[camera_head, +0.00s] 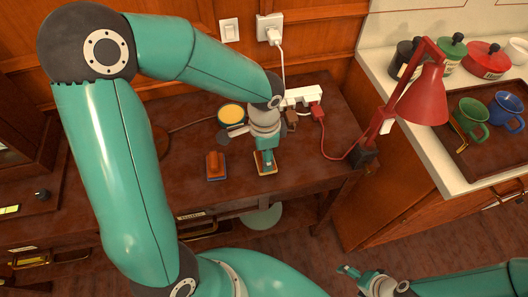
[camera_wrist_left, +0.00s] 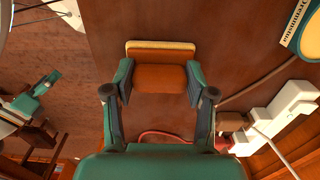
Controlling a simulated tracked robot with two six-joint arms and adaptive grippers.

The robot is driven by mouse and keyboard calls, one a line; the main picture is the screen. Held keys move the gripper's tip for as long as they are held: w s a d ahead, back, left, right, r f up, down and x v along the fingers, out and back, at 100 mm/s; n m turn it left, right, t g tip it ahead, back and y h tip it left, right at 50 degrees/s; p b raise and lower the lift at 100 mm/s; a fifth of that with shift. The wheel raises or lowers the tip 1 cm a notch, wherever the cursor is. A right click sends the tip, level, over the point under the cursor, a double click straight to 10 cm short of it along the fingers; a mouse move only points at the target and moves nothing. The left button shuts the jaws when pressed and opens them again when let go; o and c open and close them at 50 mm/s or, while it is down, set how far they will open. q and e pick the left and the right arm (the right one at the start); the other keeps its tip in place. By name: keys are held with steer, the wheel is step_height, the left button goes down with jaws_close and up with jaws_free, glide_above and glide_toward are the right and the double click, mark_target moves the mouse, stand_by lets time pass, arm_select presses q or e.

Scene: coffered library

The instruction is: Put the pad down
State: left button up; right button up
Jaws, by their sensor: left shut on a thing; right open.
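My left gripper (camera_head: 264,158) is shut on a pad (camera_head: 263,170) with a cream base, over the front part of the dark wooden desk (camera_head: 325,176). In the left wrist view, the left gripper's fingers (camera_wrist_left: 160,88) sit on both sides of the pad's orange-brown block (camera_wrist_left: 160,78). Its cream base (camera_wrist_left: 160,46) shows beyond the block. I cannot tell whether the pad touches the desk. My right gripper (camera_head: 366,283) is open and empty, low at the front right, away from the desk.
A second orange block on a blue base (camera_head: 216,167) stands left of the held pad. Behind are a yellow round disc (camera_head: 231,114), a white power strip (camera_head: 302,96) with plugs and a red lamp (camera_head: 416,95). A tray with mugs (camera_head: 473,115) is at the right.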

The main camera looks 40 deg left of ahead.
arm_select(q)
steer(key=shift+f, duration=0.15)
steer(key=o, duration=1.2)
steer(key=shift+c, duration=0.2)
step_height(320, 180, up, 12)
steer(key=p, duration=0.1)
steer(key=shift+r, duration=0.2)
